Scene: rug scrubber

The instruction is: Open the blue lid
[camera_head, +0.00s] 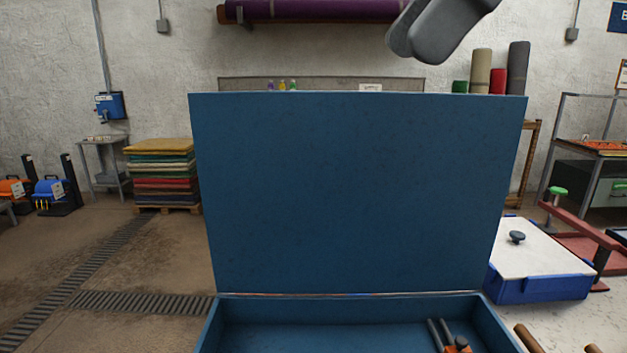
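The blue lid (355,190) stands upright, open, behind the blue box (300,336) it belongs to. Its broad inner face is toward me, and it meets the box along the box's back edge. The box is open at the top, and its front is cut off by the bottom of the picture. A tool with dark handles and an orange part (459,348) lies inside at the right. My gripper is not in view; only a grey rounded link of my arm shows at the top right, above the lid.
To the right, a blue case with a white top and dark knob (517,237) sits on a light surface beside a red clamp-like frame (580,222). Brown handles (530,340) lie near the box. Stacked rugs (163,175) stand at the left; the floor there is mostly clear.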

